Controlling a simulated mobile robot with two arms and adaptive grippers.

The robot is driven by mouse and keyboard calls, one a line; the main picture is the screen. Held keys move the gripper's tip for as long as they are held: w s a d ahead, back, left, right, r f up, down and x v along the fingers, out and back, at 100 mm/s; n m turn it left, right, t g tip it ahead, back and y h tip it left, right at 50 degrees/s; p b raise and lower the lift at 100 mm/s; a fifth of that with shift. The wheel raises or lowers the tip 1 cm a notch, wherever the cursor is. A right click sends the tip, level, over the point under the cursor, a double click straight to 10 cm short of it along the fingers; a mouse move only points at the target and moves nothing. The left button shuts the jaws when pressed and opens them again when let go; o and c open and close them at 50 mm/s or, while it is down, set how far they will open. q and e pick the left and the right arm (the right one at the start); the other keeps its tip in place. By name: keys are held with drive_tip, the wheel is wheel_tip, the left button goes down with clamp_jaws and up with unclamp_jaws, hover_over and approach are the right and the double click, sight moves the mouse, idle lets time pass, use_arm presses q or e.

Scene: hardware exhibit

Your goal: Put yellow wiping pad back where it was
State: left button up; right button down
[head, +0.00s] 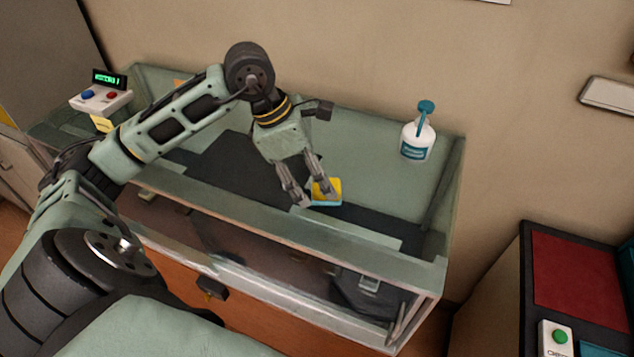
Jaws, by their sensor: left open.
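The yellow wiping pad (328,188), with a light blue underside, lies on the floor of the glass-walled case (390,178). My left gripper (317,200) reaches down into the case from above, its fingers apart. One fingertip overlaps the left part of the pad in the picture; whether it touches the pad I cannot tell. The other finger is to the left of the pad. My right gripper is not in view.
A white spray bottle (417,137) with a teal nozzle stands at the case's back right. A button box (101,98) with a green display is at the left. The case's front wall rises before the pad. A cabinet with a red panel (581,278) stands at the right.

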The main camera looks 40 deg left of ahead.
use_arm(q)
drive_tip(key=b+v, duration=0.1)
drive_tip(key=v, duration=0.9)
drive_tip(key=shift+r, duration=0.1)
